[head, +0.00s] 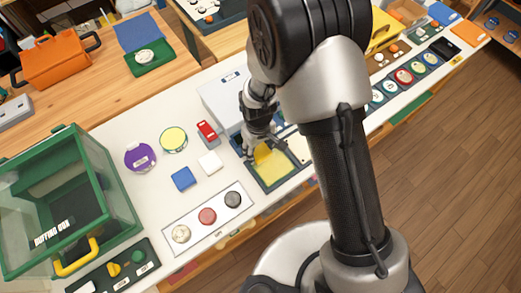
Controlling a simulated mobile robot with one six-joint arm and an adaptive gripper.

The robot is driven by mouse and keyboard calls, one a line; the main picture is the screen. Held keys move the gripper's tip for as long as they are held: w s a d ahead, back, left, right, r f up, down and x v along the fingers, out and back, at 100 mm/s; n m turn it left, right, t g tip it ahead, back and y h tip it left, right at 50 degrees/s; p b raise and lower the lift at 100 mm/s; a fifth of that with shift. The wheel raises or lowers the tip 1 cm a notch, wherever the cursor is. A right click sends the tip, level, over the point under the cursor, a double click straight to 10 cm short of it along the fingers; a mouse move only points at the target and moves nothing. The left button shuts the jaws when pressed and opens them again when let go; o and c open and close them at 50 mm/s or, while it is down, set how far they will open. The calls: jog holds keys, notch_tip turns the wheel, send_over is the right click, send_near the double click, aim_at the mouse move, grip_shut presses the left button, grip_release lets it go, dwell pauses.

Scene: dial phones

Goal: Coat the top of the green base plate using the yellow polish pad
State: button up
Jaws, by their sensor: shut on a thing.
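My gripper (263,143) is low over a dark-framed tray (267,187) on the white counter, right of centre in the head view. It is shut on a small yellow pad (263,155), partly hidden by the fingers. The pad is over the tray's yellow square area (275,171); I cannot tell whether they touch. A green plate (136,68) lies on the wooden table at the back left, with a round white piece on it and a blue cloth (138,31) behind it. I cannot tell whether this is the base plate.
A green-framed buffing box (112,186) stands at the left. A purple disc (140,157), a yellow disc (174,140), a red piece (207,131) and a blue block (183,179) lie mid-counter. A strip with round knobs (193,226) lies in front. My arm hides part of the counter.

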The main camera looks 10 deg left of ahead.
aim_at(274, 161)
jog(key=shift+s+d+f, duration=0.1)
jog(key=shift+s+d, duration=1.5)
jog(key=shift+d, duration=0.25)
jog(key=shift+w+a+b, duration=0.35)
jog(key=shift+w+a, duration=1.4)
jog(key=shift+a, duration=0.25)
jog(key=shift+s+d, duration=1.7)
jog(key=shift+d, duration=0.3)
jog(key=shift+w+d, duration=0.85)
jog(key=shift+w, duration=0.15)
jog(key=shift+w+a+b, duration=0.15)
jog(key=shift+w+a, duration=0.7)
jog(key=shift+a, duration=0.15)
jog(key=shift+w+a+b, duration=0.15)
jog(key=shift+w+a, duration=0.65)
jog(key=shift+a, duration=0.2)
jog(key=shift+s+d, duration=1.65)
jog(key=shift+d, duration=0.3)
